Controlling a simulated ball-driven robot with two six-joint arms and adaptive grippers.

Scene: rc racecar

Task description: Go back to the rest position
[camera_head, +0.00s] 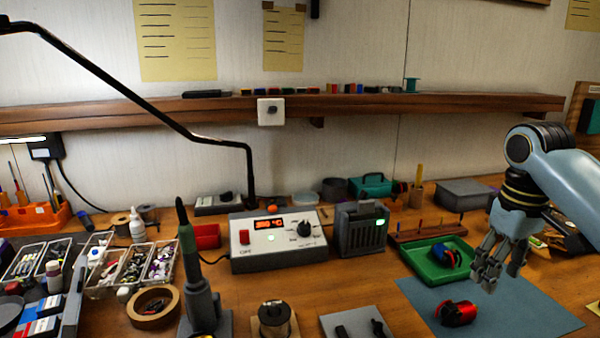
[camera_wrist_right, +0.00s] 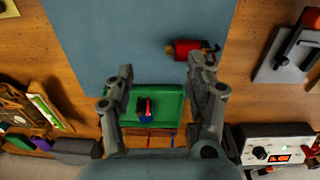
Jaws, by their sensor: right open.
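My right gripper (camera_head: 490,266) hangs at the right in the head view, above the bench between the green tray (camera_head: 419,266) and the blue mat (camera_head: 533,319). In the right wrist view its two fingers (camera_wrist_right: 161,72) are spread apart, with nothing between them. A red motor-like part (camera_head: 456,313) lies on the mat; it also shows in the wrist view (camera_wrist_right: 187,50), beyond one fingertip and apart from it. A blue and red part (camera_head: 445,256) sits in the green tray. My left gripper is not in view.
A soldering station (camera_head: 279,241) and a dark box with a green light (camera_head: 360,231) stand mid-bench. A soldering iron in its stand (camera_head: 200,292) rises at the front left. A black lamp arm (camera_head: 130,88) crosses the upper left. Much of the mat is clear.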

